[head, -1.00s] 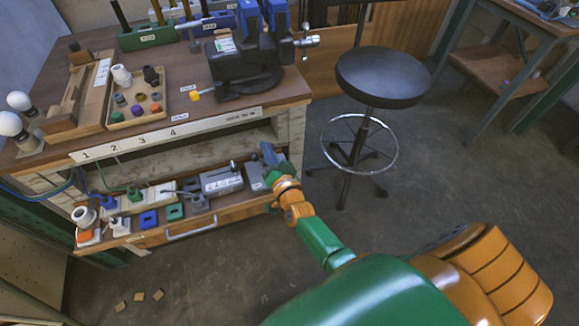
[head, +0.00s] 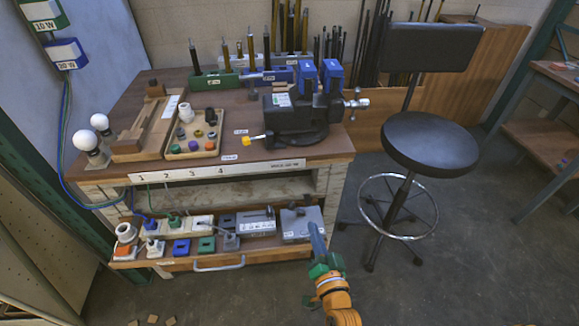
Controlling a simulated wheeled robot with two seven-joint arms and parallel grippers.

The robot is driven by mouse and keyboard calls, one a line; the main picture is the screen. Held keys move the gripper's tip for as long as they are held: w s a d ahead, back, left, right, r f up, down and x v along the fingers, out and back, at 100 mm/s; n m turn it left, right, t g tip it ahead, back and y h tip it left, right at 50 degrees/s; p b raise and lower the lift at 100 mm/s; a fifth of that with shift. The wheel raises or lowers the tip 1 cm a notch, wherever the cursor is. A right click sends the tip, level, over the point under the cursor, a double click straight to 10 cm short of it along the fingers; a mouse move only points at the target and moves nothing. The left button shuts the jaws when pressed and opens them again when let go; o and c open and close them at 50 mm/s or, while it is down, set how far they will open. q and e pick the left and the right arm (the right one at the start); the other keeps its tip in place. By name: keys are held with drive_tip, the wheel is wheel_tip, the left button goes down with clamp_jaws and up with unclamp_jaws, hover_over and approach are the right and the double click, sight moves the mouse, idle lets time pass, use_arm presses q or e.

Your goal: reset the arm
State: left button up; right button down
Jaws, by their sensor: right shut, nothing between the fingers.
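My right gripper (head: 314,228) reaches up from the lower right, its grey-blue fingers shut with nothing between them. Its tip shows at the front right end of the open drawer (head: 190,262), just below a flat grey metal device (head: 295,228). I cannot tell whether it touches the drawer. The green and orange wrist of my right arm shows below it, cut off by the bottom edge. My left gripper is not in view.
The workbench (head: 225,170) carries a black vise (head: 292,125), a tray of small coloured parts (head: 193,150) and two white bulbs (head: 85,140). The drawer holds plugs, sockets and boxes. A black stool (head: 430,142) stands to the right.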

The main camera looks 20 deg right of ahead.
drive_tip(key=s+a+f+n+g+y+p, duration=0.1)
drive_tip(key=s+a+f+n+g+y, duration=0.1)
drive_tip(key=s+f+n+g, duration=0.45)
drive_tip(key=s+a+f+n+g+y+p, duration=0.1)
drive_tip(key=s+f+g+p, duration=0.15)
drive_tip(key=s+f, duration=0.75)
drive_tip(key=s+d+f+n+g, duration=0.2)
drive_tip(key=s+f+g, duration=0.1)
drive_tip(key=s, duration=0.5)
drive_tip(key=s+d+f+n+g+h, duration=0.1)
drive_tip(key=s+d+f+n+g, duration=0.1)
drive_tip(key=s+f+g, duration=0.2)
drive_tip(key=s+f, duration=0.2)
drive_tip(key=s, duration=0.2)
drive_tip(key=shift+s, duration=0.15)
